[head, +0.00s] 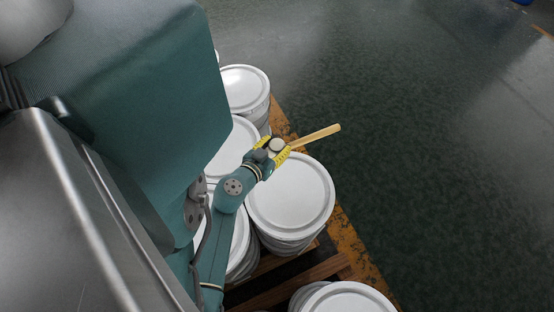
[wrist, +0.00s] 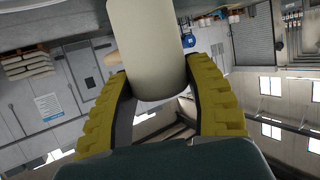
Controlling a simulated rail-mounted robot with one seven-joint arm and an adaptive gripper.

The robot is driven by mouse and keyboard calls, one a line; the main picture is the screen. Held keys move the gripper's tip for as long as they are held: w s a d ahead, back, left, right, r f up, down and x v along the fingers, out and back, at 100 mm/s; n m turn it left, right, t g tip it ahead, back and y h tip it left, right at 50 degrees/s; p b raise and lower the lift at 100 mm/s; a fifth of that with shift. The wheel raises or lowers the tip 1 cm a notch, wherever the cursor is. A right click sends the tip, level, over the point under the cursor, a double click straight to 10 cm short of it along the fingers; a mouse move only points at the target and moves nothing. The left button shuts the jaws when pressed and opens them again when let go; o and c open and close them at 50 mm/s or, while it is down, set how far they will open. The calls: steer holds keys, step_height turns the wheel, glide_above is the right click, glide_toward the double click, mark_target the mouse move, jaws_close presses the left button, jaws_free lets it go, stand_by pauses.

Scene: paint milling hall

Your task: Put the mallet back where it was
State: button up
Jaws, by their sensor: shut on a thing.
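The mallet shows in the head view as a pale wooden handle (head: 320,134) pointing right and slightly up, with a cream head (head: 277,146) at its left end. My gripper (head: 273,151) is shut on the mallet at its head end, its yellow fingers on either side. It holds the mallet over the edge of a white lidded bucket (head: 290,196); the height of the gap is hard to tell. In the wrist view a cream cylinder, the mallet's head (wrist: 148,45), stands between the yellow ridged fingers (wrist: 160,110).
Several white lidded buckets stand on a wooden pallet (head: 345,240), one at the back (head: 243,88) and one at the front (head: 343,299). My arm covers part of the left buckets. The dark green floor (head: 440,150) to the right is clear.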

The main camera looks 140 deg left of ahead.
step_height(320, 180, down, 6)
steer(key=shift+r+b, duration=0.25)
steer(key=shift+b, duration=0.9)
steer(key=shift+f, duration=0.15)
steer(key=o, duration=1.2)
steer(key=shift+f, duration=0.1)
